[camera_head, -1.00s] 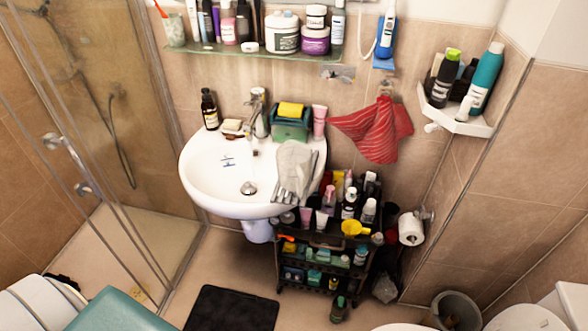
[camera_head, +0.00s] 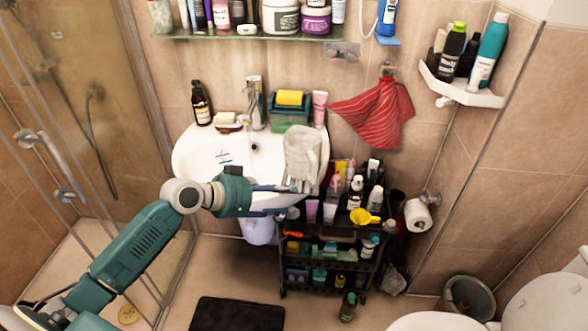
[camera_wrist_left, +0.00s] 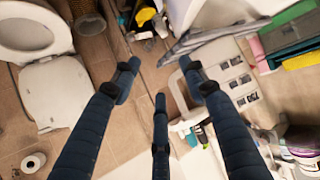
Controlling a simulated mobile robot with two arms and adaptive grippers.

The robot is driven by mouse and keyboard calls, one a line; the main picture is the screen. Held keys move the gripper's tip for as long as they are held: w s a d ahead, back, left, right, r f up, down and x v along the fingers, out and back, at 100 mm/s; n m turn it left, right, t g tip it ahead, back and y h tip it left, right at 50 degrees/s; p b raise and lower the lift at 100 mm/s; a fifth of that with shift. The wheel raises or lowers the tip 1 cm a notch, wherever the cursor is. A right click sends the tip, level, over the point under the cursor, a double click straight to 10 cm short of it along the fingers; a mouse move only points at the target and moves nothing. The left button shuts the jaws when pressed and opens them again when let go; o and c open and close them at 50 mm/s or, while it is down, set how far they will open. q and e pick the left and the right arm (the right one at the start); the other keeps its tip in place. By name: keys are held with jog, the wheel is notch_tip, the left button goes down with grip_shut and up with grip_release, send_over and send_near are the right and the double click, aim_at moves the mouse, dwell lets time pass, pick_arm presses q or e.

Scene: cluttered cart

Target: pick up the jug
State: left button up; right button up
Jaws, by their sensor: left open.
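A small yellow jug (camera_head: 365,216) stands on the top tier of the black cart (camera_head: 333,233), near its front right, among bottles and tubes. A yellow thing (camera_wrist_left: 145,15) at the top of the left wrist view looks like the same jug, partly cut off by the frame. My left gripper (camera_head: 292,190) reaches in from the left over the front of the sink, left of the jug and apart from it. In the left wrist view its fingers (camera_wrist_left: 160,78) are spread with nothing between them. My right gripper is not in view.
A grey-white cloth (camera_head: 302,155) hangs over the sink's right edge (camera_head: 190,165), close to my left fingers. Bottles and tubes crowd the cart top. A toilet roll (camera_head: 418,214) is on the wall to the right. A bin (camera_head: 468,297) and dark mat (camera_head: 238,314) are on the floor.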

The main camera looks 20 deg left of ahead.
pick_arm(q)
jog(key=m+h, duration=0.1)
send_near(314, 170)
jog(key=shift+t, duration=0.4)
jog(key=p+x, duration=0.2)
jog(key=x, duration=0.8)
jog(key=shift+s+f+p, duration=0.2)
jog(key=shift+p, duration=0.2)
jog(key=shift+w+d+f, duration=0.3)
jog(key=shift+w+f, duration=0.05)
grip_shut()
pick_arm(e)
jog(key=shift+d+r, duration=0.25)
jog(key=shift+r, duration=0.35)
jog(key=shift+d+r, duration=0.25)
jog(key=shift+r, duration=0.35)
